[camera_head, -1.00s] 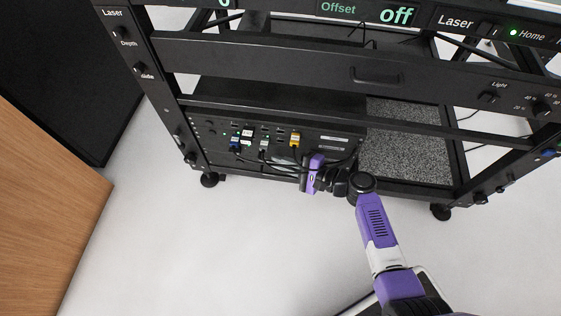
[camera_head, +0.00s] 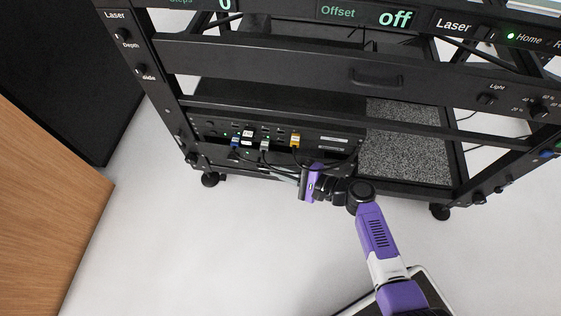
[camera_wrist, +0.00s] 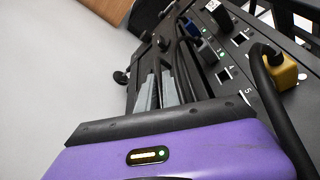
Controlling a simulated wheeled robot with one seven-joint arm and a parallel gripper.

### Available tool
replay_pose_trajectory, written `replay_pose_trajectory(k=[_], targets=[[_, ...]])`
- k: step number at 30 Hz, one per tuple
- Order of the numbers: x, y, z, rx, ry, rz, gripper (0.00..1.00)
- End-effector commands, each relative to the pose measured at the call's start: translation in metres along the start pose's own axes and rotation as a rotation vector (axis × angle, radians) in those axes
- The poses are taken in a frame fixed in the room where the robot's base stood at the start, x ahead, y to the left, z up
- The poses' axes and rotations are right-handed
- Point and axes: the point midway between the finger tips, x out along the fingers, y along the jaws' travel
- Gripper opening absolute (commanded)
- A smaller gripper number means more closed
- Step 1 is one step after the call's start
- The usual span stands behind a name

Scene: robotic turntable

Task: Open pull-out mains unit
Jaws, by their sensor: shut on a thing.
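My gripper (camera_head: 284,176) is at the low front of the black rack, its purple wrist to the right of its pale grey fingers. In the wrist view the grey fingers (camera_wrist: 158,92) are close together at dark hardware along the rack's lower edge. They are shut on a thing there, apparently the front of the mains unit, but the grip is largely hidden. The dark strip below the socket panel (camera_head: 225,157) seems to be the mains unit's front. How far it stands out cannot be told.
The socket panel (camera_head: 262,134) holds blue, grey and yellow plugs, with black cables hanging near my gripper. A yellow plug (camera_wrist: 280,70) and its cable are close in the wrist view. A caster (camera_head: 211,180) stands at left. The pale floor (camera_head: 190,240) in front is clear.

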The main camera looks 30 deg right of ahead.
Motion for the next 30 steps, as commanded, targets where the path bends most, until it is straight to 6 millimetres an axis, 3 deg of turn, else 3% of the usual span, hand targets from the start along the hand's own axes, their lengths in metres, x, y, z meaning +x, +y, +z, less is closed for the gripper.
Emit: replay_pose_trajectory(k=[18,30], targets=[[-0.047,0.085,0.114,0.005,0.002,0.003,0.0],[-0.06,0.111,0.149,0.003,0.003,0.001,0.0]])
